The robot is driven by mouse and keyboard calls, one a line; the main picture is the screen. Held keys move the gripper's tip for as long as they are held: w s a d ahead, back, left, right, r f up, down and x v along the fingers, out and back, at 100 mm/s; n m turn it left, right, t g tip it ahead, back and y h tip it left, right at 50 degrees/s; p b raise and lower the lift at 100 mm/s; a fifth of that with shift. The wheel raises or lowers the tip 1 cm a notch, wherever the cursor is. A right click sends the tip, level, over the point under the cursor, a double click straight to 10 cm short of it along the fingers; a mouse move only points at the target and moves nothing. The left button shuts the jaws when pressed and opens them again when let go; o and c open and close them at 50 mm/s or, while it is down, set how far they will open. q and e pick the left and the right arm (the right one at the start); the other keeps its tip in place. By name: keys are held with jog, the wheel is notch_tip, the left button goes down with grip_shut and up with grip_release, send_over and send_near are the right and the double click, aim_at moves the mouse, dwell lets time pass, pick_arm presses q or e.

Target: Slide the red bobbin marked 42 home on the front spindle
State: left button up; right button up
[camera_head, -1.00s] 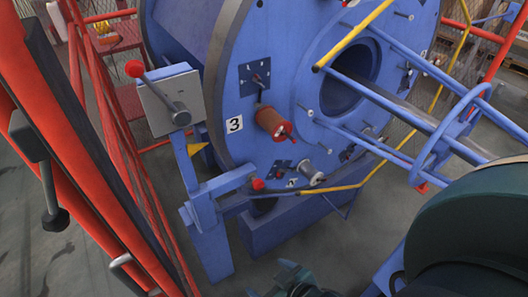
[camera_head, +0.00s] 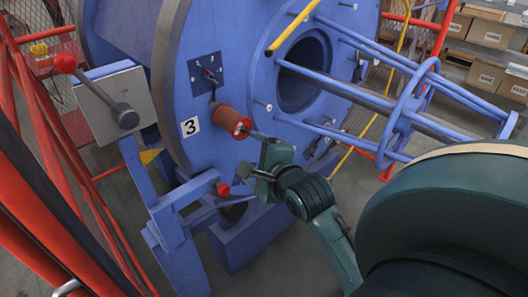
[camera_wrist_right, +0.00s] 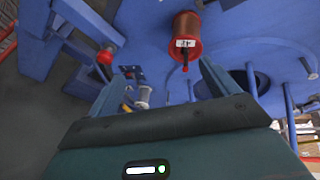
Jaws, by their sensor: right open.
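The red bobbin (camera_head: 234,122), wound with copper-coloured wire, sits on a spindle on the blue disc (camera_head: 205,155) by the number 3 plate. In the right wrist view the bobbin (camera_wrist_right: 186,28) shows its red end flange with a white label, too small to read surely. A dark spindle tip sticks out past the flange. I cannot tell whether a gap remains behind the bobbin. My right gripper (camera_head: 252,152) is just right of and below the bobbin, in front of the disc. In the wrist view its fingers (camera_wrist_right: 160,82) are apart and empty. My left gripper is not in view.
A grey box with a red-knobbed lever (camera_head: 110,95) stands left of the disc. A red-knobbed blue bracket (camera_head: 195,190) lies below the bobbin. Blue rods and a ring cage (camera_head: 410,105) extend right. A grey spool (camera_wrist_right: 143,97) shows below in the wrist view.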

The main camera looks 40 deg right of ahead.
aim_at(241, 128)
jog(key=w+d+m, duration=0.1)
jog(key=w, duration=0.3)
jog(key=w+d+m, duration=0.2)
jog(key=w, duration=0.2)
jog(key=w+d+m, duration=0.1)
jog(key=w+m, duration=0.1)
jog(key=w, duration=0.2)
jog(key=shift+d+f+t+h, duration=0.15)
jog(key=shift+d+t+h, duration=0.15)
jog(key=shift+d+h, duration=0.1)
jog(key=c, duration=1.7)
